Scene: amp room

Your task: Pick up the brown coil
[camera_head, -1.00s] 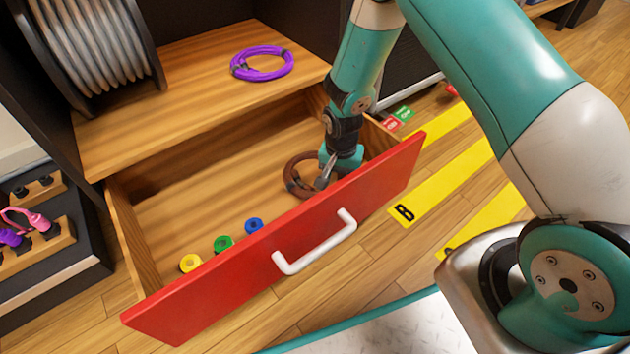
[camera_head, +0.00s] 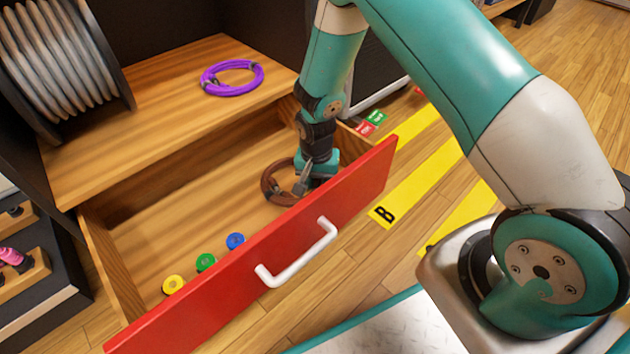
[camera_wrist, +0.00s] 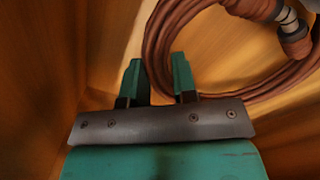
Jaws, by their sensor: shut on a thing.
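The brown coil (camera_head: 270,187) lies inside the open red-fronted drawer (camera_head: 345,192), near its right end behind the front panel. My gripper (camera_head: 303,185) reaches down into the drawer at the coil's right side. In the wrist view, the coil (camera_wrist: 184,12) fills the upper right, and its left strands run down between the two teal fingers of my gripper (camera_wrist: 160,78). The fingers are shut on these strands. The coil's lower right part is partly hidden by my gripper in the head view. I cannot tell whether the coil is off the drawer floor.
Yellow (camera_head: 173,285), green (camera_head: 206,262) and blue (camera_head: 236,241) rolls lie along the drawer front. A purple coil (camera_head: 232,91) lies on the wooden shelf (camera_head: 150,105) above. A white handle (camera_head: 298,260) juts from the drawer front. The drawer's middle is clear.

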